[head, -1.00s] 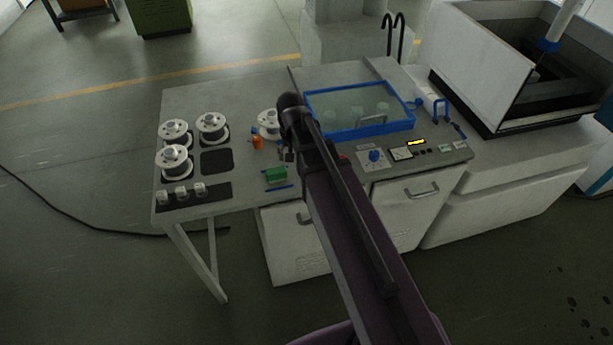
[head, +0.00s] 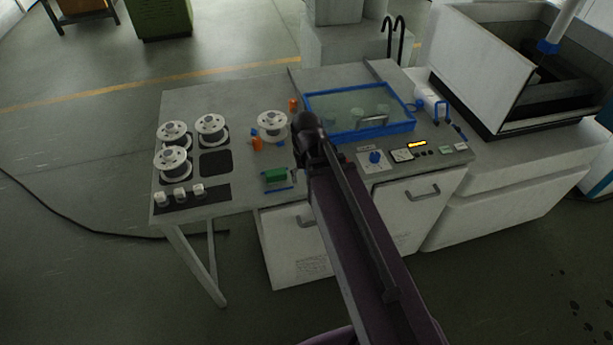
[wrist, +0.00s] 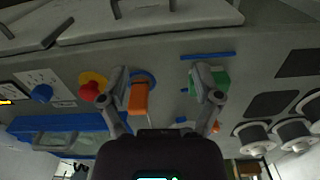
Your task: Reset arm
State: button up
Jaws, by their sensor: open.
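My gripper (wrist: 160,84) is open in the wrist view, its two fingers apart with nothing gripped. An orange piece (wrist: 138,98) shows beside the left finger, and a green block (wrist: 220,80) shows partly behind the right finger. Both appear to be beyond the fingers at the worktop. In the head view my arm reaches over the bench (head: 245,100), its dark end near the front edge of the blue-framed lid. The fingers themselves are hidden there. The green block (head: 276,175) lies left of my arm.
Several white spools (head: 172,162) stand on the bench's left. The blue-framed clear lid (head: 345,105) and control panel (head: 405,154) lie right of my arm. A red-and-yellow knob (wrist: 90,88) is close to the left finger. A large machine tank (head: 480,60) stands at right.

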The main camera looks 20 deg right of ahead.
jog(key=s, duration=0.2)
jog(key=shift+s+d+f+n, duration=0.25)
jog(key=shift+s+d+n, duration=0.1)
jog(key=shift+n, duration=0.05)
